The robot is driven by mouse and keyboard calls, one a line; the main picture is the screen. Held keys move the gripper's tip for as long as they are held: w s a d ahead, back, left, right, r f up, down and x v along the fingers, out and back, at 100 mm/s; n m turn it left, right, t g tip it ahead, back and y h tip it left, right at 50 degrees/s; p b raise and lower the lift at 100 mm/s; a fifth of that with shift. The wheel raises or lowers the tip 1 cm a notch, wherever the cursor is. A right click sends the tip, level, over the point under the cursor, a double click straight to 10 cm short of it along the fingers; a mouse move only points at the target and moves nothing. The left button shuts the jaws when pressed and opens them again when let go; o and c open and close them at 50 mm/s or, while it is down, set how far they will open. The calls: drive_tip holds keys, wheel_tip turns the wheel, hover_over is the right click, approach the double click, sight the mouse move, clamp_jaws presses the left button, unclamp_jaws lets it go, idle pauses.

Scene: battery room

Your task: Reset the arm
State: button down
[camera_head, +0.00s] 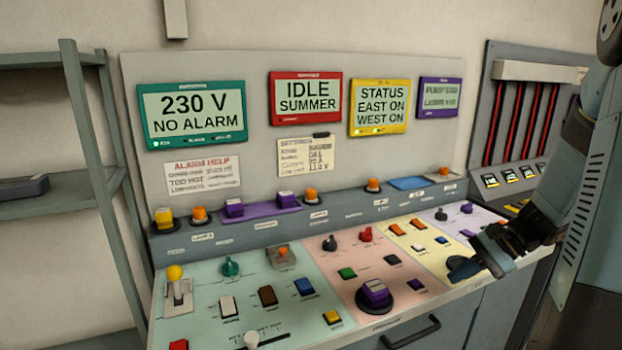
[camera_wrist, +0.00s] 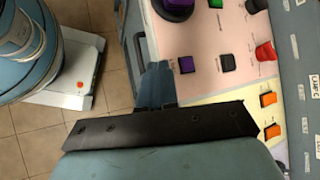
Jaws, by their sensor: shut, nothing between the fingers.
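My arm comes in from the right in the head view. My gripper (camera_head: 466,268) hangs low over the right part of the control desk (camera_head: 300,318), close to the yellow and pink panels. Its fingers are together with nothing between them. In the wrist view my gripper (camera_wrist: 156,82) shows as a narrow blue shape over the desk's front edge. I cannot tell how far it is above the surface.
The desk carries several buttons and knobs, including a large purple button (camera_head: 375,293) and a yellow-topped lever (camera_head: 176,278). Display screens (camera_head: 379,107) stand behind. A grey shelf (camera_head: 75,130) is at left. Tiled floor (camera_wrist: 112,125) lies before the desk.

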drive_tip(key=s+a+r+n+t+h, duration=0.2)
drive_tip(key=s+a+r+n+h, duration=0.2)
drive_tip(key=s+r+n, duration=0.2)
drive_tip(key=s+a+r+n+t+h, duration=0.2)
drive_tip(key=s+a+r+n+h, duration=0.2)
drive_tip(key=r, duration=0.7)
drive_tip(key=s+a+n, duration=0.1)
drive_tip(key=s+n, duration=0.1)
drive_tip(key=s, duration=0.1)
drive_tip(key=shift+s+a+r+h, duration=0.25)
drive_tip(key=shift+a+h, duration=0.05)
drive_tip(key=shift+h, duration=0.1)
